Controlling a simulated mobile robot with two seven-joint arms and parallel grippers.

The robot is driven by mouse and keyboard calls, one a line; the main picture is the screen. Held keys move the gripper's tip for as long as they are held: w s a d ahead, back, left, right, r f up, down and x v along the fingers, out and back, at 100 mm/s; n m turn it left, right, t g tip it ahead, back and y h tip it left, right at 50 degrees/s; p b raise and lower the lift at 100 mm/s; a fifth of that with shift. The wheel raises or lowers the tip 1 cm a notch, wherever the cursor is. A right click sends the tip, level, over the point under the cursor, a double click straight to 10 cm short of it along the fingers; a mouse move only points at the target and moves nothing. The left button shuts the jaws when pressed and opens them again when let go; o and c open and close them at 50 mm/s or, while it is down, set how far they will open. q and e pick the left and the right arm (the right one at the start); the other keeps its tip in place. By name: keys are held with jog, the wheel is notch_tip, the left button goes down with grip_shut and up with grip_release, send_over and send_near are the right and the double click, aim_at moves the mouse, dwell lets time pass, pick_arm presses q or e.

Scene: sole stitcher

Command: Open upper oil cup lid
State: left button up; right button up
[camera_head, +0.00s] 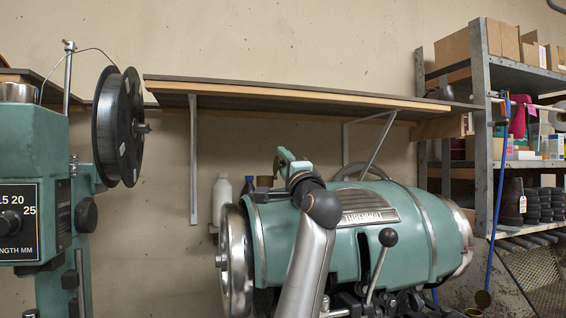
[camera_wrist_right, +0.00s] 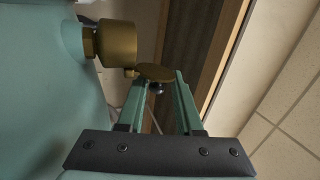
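The upper oil cup (camera_wrist_right: 117,40) is a brass cylinder on a short neck from the green machine body, upper left in the right wrist view. Its round brass lid (camera_wrist_right: 154,72) stands swung out from the cup's mouth, joined near the cup's rim. My right gripper (camera_wrist_right: 160,82) has its two green fingers apart, with the lid at and between the tips; I cannot tell whether they touch it. In the head view my right gripper (camera_head: 281,161) is above the machine, beside a partly hidden brass cup (camera_head: 264,181). My left gripper is not in view.
The green stitcher (camera_head: 420,235) fills the lower middle, with a black-knobbed lever (camera_head: 388,238) in front. A wall shelf (camera_head: 290,92) runs above my right gripper. A thread spool (camera_head: 107,130) stands left; a loaded metal rack (camera_head: 484,150) stands right. White bottle (camera_head: 222,195) behind.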

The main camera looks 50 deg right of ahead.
jog(key=shift+o, duration=1)
jog(key=shift+s+a+f, duration=0.15)
jog(key=shift+s+f, duration=0.1)
jog(key=shift+s, duration=0.1)
jog(key=b+v, duration=0.4)
jog(key=v, duration=0.6)
jog(key=shift+v, duration=0.8)
jog(key=shift+r, duration=0.1)
